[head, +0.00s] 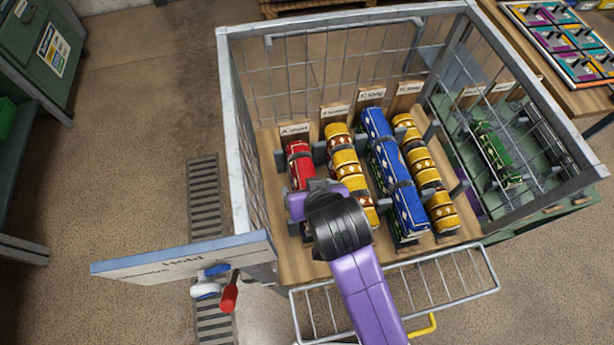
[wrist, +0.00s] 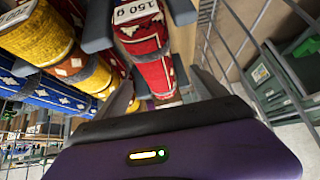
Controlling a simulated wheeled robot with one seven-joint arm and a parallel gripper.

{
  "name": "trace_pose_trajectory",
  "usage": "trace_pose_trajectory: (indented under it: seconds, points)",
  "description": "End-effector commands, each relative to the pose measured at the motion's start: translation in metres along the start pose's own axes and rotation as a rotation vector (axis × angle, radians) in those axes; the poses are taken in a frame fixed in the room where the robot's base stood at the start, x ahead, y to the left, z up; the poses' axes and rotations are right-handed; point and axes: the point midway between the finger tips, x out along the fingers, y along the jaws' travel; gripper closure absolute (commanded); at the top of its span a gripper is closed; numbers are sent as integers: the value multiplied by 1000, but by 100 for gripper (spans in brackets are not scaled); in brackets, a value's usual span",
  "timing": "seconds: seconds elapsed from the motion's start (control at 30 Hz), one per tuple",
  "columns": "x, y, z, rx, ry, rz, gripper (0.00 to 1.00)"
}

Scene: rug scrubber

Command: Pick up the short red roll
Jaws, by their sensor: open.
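My gripper (wrist: 164,76) is open, with one finger to each side of the roll's near end in that view. I cannot tell whether the fingers touch it. In the head view my arm hides the fingers.
A hinged sign board (head: 180,262) stands at the front left. A green roll (head: 497,155) lies beyond the right wall.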

Motion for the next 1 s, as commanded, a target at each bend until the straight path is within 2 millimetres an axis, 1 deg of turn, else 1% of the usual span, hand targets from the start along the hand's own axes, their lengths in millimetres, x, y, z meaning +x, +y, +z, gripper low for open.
trace_pose_trajectory:
  seconds: [0.03, 0.17, 0.27, 0.57, 0.8, 0.9, 1.0]
  points:
    - [-2, 0, -8, -11, -24, 12, 18]
    - [-2, 1, -11, -24, -74, 34, 18]
    - [2, 2, -10, -27, -89, 41, 18]
    - [30, 3, -6, -27, -90, 41, 18]
    - [62, 6, -1, -28, -89, 40, 18]
    - [71, 6, 0, -26, -88, 40, 18]
    - [75, 6, 0, -26, -88, 39, 18]
